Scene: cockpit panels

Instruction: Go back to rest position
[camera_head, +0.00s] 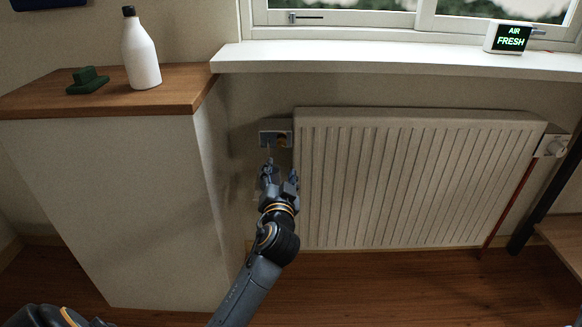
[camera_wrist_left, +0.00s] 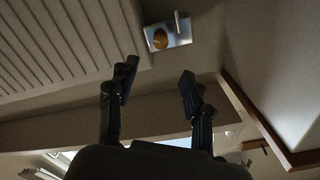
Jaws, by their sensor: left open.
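My left gripper (camera_head: 279,175) is raised in front of the wall, just below a small metal wall plate (camera_head: 266,138). The plate has a round orange-yellow knob and a small lever on it. In the left wrist view the gripper's two dark fingers (camera_wrist_left: 155,88) stand wide apart with nothing between them. The plate (camera_wrist_left: 178,38) shows beyond the fingertips, apart from them. My right gripper is not in view.
A white ribbed radiator (camera_head: 410,180) is close on the right of my left gripper. A white cabinet (camera_head: 120,200) with a wooden top stands left, bearing a white bottle (camera_head: 141,55) and a green object (camera_head: 88,80). A windowsill (camera_head: 390,61) overhangs above. Wooden floor (camera_head: 400,285) below looks clear.

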